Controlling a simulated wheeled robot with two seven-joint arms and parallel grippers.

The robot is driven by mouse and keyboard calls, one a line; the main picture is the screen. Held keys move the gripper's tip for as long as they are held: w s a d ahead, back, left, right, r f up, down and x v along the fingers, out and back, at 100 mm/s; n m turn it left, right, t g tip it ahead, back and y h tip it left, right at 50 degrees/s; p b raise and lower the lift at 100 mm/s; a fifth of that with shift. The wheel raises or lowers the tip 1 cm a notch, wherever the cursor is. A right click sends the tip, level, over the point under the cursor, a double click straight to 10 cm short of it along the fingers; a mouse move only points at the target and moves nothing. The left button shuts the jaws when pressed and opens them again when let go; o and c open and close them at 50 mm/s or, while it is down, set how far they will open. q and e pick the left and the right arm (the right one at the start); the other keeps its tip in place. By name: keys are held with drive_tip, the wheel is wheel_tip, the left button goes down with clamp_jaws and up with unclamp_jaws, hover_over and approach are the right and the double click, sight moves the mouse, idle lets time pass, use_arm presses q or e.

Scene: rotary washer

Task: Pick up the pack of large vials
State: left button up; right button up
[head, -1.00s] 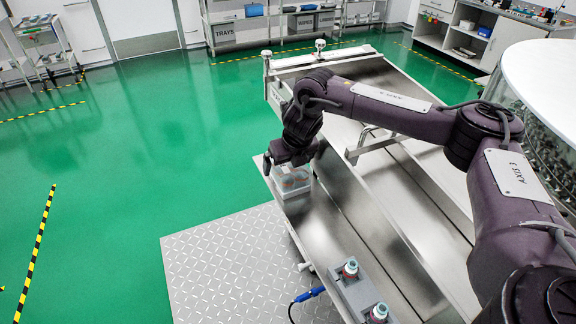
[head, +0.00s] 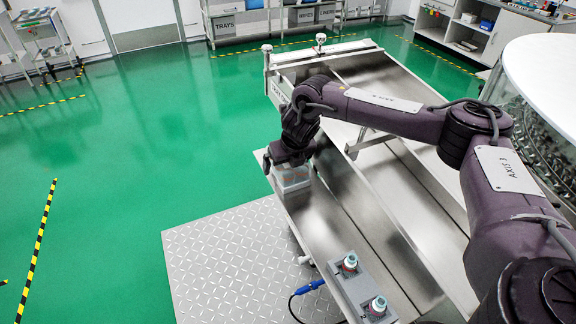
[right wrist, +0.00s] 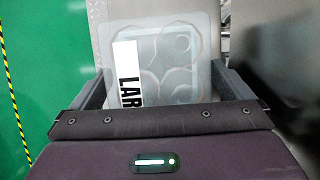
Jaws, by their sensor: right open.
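The pack of large vials (head: 291,179) is a clear, pale box on the near left edge of the steel table, below my right gripper (head: 288,158). In the right wrist view the pack (right wrist: 180,65) shows round vial tops and a white label with black letters reading "LAR". My right gripper (right wrist: 163,85) is open there, with one finger on each side of the pack. I cannot tell whether the fingers touch it. The gripper hides the near side of the pack. My left gripper is not in view.
The steel table (head: 345,215) has bare surface around the pack and a raised bar (head: 368,143) behind. A glass-sided round machine (head: 545,120) is at the right.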

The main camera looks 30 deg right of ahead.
drive_tip(key=c, duration=1.1)
drive_tip(key=shift+r, duration=0.1)
drive_tip(key=shift+c, duration=0.4)
drive_tip(key=shift+r, duration=0.1)
